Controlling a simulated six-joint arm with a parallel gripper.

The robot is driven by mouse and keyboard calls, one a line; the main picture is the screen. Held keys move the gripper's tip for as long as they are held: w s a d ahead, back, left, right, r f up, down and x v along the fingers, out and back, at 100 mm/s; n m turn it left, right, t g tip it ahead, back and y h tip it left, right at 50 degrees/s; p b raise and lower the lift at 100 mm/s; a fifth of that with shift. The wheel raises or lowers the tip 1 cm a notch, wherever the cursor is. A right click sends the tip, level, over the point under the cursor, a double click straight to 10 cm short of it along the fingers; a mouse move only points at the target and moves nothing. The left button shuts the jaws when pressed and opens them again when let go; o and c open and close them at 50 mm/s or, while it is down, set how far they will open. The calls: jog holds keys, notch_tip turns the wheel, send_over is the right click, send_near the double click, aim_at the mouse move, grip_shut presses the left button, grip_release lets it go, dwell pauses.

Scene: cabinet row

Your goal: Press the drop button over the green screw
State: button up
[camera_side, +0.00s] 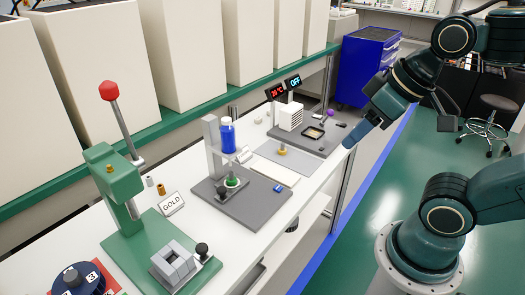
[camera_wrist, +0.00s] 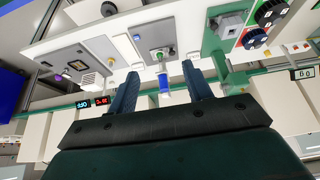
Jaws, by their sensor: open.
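A grey station (camera_side: 262,196) stands mid-bench. Its post holds a blue bottle (camera_side: 228,137) upright above a small green piece (camera_side: 232,182), likely the green screw. A small blue block (camera_side: 279,188), possibly the drop button, sits at the plate's right end. I cannot read any label on it. The wrist view shows the blue bottle (camera_wrist: 163,84), the green piece (camera_wrist: 159,57) and the blue block (camera_wrist: 137,38) upside down. My gripper (camera_side: 350,140) is in the air to the right of the station, apart from it. Its fingers (camera_wrist: 160,69) are open and empty.
A green lever press (camera_side: 110,170) with a red knob and a GOLD sign (camera_side: 172,204) stand left of the station. Right of it are a grey mat (camera_side: 290,158), a brass knob (camera_side: 282,151) and a plate with two displays (camera_side: 275,91). Cream bins line the back shelf.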

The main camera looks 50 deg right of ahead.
grip_shut()
dwell(1.6)
